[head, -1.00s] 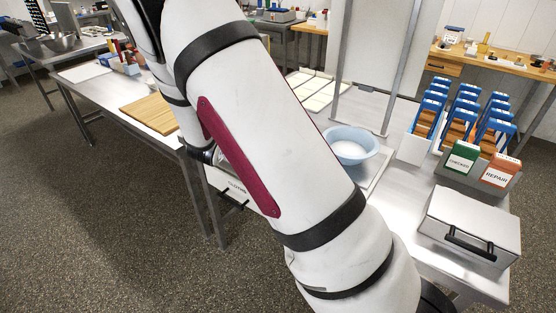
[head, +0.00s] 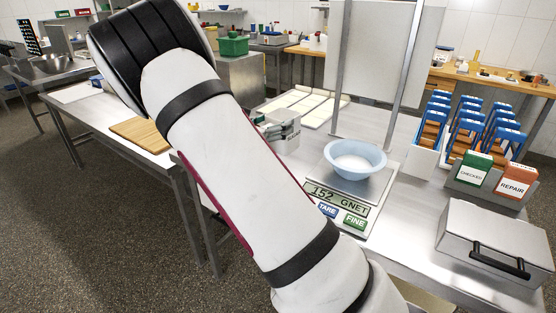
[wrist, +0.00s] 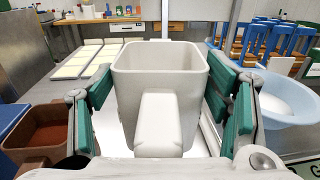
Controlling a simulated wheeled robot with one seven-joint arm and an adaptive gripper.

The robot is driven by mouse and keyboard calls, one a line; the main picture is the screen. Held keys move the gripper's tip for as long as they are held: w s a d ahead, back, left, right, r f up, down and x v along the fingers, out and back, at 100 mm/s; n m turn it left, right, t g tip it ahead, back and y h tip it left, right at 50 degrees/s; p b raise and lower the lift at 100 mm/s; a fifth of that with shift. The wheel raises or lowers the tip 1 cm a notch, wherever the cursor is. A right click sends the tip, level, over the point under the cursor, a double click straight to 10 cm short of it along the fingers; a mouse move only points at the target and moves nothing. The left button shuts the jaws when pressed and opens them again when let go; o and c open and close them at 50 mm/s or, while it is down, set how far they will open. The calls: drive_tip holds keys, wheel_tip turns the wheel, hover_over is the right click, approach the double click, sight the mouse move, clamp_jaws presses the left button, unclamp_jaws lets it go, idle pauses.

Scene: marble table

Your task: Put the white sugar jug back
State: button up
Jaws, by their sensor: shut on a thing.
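The white sugar jug (wrist: 158,88) stands upright between the green-padded fingers of my gripper (wrist: 160,100) in the wrist view, its handle toward the camera. The gripper is shut on it. The jug's lower part and its base are hidden, so I cannot tell whether it touches the table. In the head view, my arm hides most of the gripper. A pale shape beside the arm appears to be the jug (head: 284,128), left of the scale.
A pale blue bowl (head: 355,158) with white contents sits on a scale (head: 366,210) reading 152 g net. Blue-handled tools (head: 465,125) and a metal box (head: 490,240) stand right. Pale trays (head: 305,106) lie behind.

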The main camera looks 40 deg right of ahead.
wheel_tip(320, 180, down, 8)
drive_tip(key=shift+f, duration=0.15)
idle(0.3)
drive_tip(key=shift+f, duration=0.15)
drive_tip(key=o, duration=1.2)
drive_tip(key=shift+f+b, duration=0.15)
drive_tip(key=shift+b, duration=0.2)
